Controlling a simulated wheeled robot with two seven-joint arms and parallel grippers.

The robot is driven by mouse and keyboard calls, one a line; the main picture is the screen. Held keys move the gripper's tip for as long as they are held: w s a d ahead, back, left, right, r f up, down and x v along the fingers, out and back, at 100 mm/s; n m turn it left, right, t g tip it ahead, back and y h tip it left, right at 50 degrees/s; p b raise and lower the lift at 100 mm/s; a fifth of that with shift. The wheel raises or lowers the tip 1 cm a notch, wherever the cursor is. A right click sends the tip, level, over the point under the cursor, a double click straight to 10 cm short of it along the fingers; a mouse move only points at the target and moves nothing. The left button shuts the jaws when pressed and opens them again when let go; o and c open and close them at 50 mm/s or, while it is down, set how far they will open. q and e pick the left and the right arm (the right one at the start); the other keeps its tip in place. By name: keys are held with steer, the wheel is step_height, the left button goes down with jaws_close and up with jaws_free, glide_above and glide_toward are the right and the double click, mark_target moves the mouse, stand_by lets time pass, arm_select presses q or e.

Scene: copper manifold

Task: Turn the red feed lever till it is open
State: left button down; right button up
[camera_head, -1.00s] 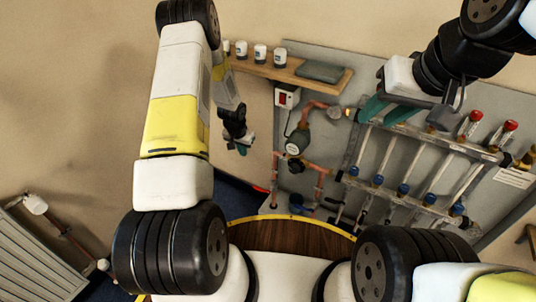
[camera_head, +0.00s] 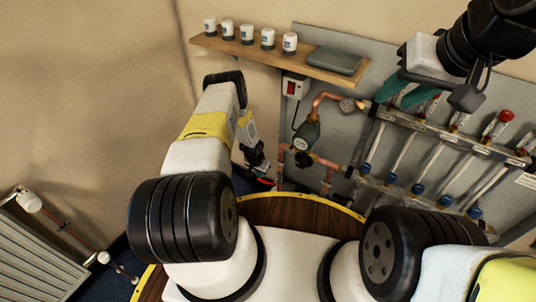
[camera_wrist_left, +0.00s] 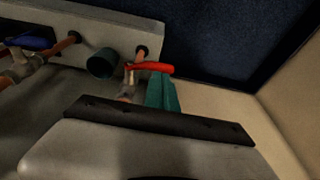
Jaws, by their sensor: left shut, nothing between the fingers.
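The red feed lever (camera_wrist_left: 150,67) shows in the left wrist view, on a brass valve in a copper pipe near the bottom edge of the grey panel. It lies roughly across the pipe. My left gripper (camera_wrist_left: 162,95) has its teal fingers shut and empty, with the tips close beside the lever's right part; I cannot tell if they touch. In the head view my left gripper (camera_head: 262,176) is low at the panel's left, with a bit of red by its fingers. My right gripper (camera_head: 406,94) has its teal fingers apart, in front of the manifold's upper rail.
A blue-handled valve (camera_wrist_left: 28,43) sits further left in the wrist view, with a dark green cup (camera_wrist_left: 100,63) between. A pump (camera_head: 306,133) and copper pipes stand right of my left gripper. A wooden shelf (camera_head: 255,53) with white jars is above.

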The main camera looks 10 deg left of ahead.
mark_target(262, 180)
arm_select(q)
steer(key=shift+x, duration=2.25)
